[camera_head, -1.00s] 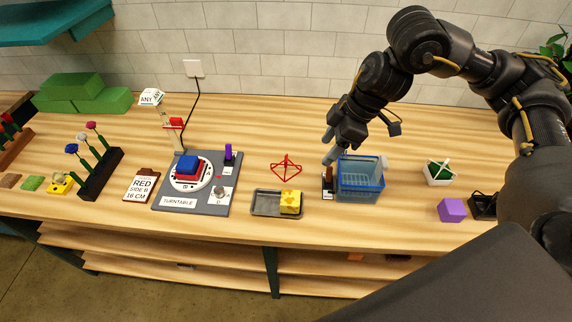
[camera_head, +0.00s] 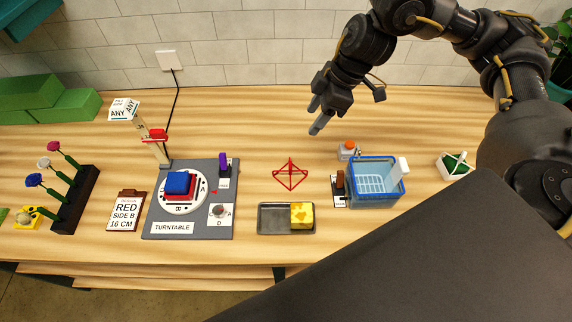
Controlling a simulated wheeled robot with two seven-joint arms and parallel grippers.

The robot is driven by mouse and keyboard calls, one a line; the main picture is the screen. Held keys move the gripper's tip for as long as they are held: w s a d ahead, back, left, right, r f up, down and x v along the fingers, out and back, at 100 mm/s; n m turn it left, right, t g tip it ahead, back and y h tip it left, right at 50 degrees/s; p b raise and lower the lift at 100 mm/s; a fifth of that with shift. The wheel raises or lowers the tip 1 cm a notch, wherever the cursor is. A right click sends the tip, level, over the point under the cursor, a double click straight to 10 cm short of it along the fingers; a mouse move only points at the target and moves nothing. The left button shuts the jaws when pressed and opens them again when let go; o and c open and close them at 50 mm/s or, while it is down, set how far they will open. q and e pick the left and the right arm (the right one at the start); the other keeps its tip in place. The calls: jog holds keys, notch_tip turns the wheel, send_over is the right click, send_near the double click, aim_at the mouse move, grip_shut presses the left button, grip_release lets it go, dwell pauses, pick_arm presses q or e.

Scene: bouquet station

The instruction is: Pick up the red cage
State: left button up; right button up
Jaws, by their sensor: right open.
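The red cage (camera_head: 290,176) is a small wire frame with a peak. It stands alone on the wooden counter, between the turntable board and the blue basket. My right gripper (camera_head: 314,118) is open and empty. It hangs above the counter, behind and a little to the right of the cage, with its fingers pointing down and left. It is apart from the cage. My left gripper is not in view.
A grey tray (camera_head: 272,231) with a yellow block (camera_head: 302,215) lies in front of the cage. A blue basket (camera_head: 388,200) and an orange-topped item (camera_head: 348,150) stand to the right. The turntable board (camera_head: 163,218) is to the left. The counter behind the cage is clear.

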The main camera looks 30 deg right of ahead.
jog(key=f, duration=0.1)
jog(key=b, duration=0.9)
send_near(291, 165)
jog(key=p+x, duration=0.2)
jog(key=x, duration=0.5)
jog(key=shift+a+f, duration=0.1)
jog(key=shift+f, duration=0.1)
jog(key=shift+w+a+f, duration=0.2)
jog(key=shift+f, duration=0.35)
jog(key=c, duration=1)
jog(key=shift+c, duration=0.2)
